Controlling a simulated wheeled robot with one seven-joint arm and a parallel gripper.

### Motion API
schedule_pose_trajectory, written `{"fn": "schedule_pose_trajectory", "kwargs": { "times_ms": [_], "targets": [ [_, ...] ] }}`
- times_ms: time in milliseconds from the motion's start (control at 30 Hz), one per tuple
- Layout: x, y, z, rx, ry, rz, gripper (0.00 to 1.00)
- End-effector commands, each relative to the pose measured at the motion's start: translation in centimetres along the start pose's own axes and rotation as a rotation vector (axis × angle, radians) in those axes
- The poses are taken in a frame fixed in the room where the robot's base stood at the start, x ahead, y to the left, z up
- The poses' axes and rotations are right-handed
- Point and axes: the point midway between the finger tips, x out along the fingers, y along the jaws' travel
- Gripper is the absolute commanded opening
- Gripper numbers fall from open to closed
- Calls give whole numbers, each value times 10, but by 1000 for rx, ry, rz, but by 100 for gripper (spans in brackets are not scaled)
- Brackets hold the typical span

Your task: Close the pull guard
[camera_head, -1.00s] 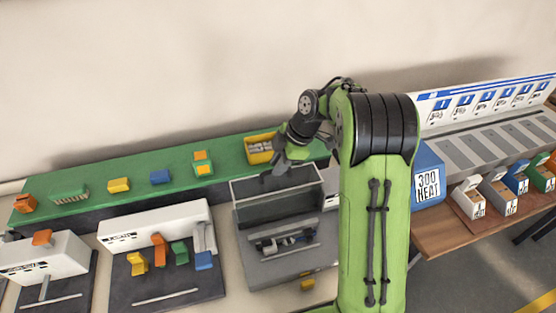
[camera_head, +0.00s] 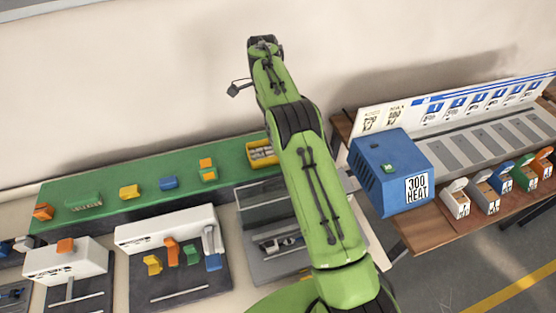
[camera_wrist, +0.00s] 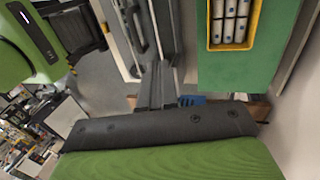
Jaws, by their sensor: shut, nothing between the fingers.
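The grey station (camera_head: 270,266) with the pull guard stands on the bench, left of my arm. Its box-like, see-through guard (camera_head: 262,200) sits at the back of the station, and the front part with metal pieces shows uncovered. My arm hides the station's right side. My gripper is raised well above the bench; the arm's end hides its fingers in the head view. In the wrist view, the grey fingers of my gripper (camera_wrist: 157,88) appear together and empty. Long grey edges of the station show beyond them, but I cannot tell whether the fingers touch anything.
A yellow bin (camera_head: 261,153) of white cylinders stands on the green shelf (camera_head: 110,210) behind the station. A white-topped station (camera_head: 165,230) stands to the left. A blue heater box (camera_head: 390,175) stands on the wooden table to the right.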

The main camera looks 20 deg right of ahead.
Motion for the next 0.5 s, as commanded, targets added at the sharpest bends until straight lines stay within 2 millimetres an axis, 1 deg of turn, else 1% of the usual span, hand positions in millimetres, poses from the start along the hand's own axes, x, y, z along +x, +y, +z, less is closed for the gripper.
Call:
{"fn": "schedule_pose_trajectory", "kwargs": {
  "times_ms": [33, 167, 500],
  "targets": [
    [9, -1, 0, -1, -1, 3, 0],
    [32, -1, 0, -5, 1, 4, 0],
    [105, 0, -1, -7, 0, 5, 0]
  ]
}}
